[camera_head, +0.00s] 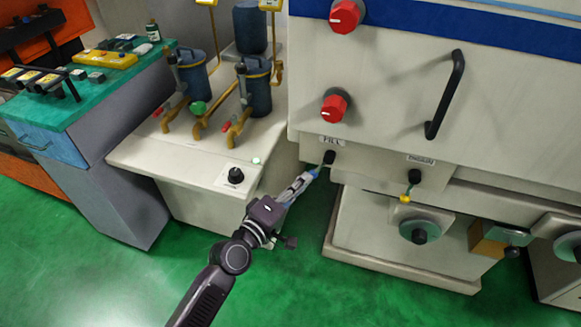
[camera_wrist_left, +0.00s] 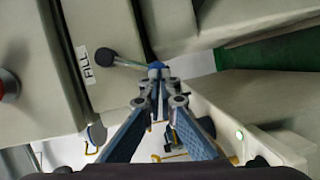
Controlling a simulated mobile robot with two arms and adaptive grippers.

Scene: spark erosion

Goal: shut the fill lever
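The fill lever (camera_head: 329,157) is on the machine's front, under the FILL label (camera_head: 332,142). It has a black round hub and a thin rod that points down and left in the head view. In the left wrist view the lever (camera_wrist_left: 106,57) shows its rod running right to a blue end. My left gripper (camera_head: 314,174) is at that end. In the left wrist view its fingers (camera_wrist_left: 157,78) are closed together around the blue end, which they partly hide. My right gripper is not in view.
The drain lever (camera_head: 412,190), with a yellow end, hangs to the right of the fill lever. Red knobs (camera_head: 336,105) and a black handle (camera_head: 446,95) stick out from the tank front above. A pale cabinet (camera_head: 150,160) with blue filter canisters stands at left. Green floor lies below.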

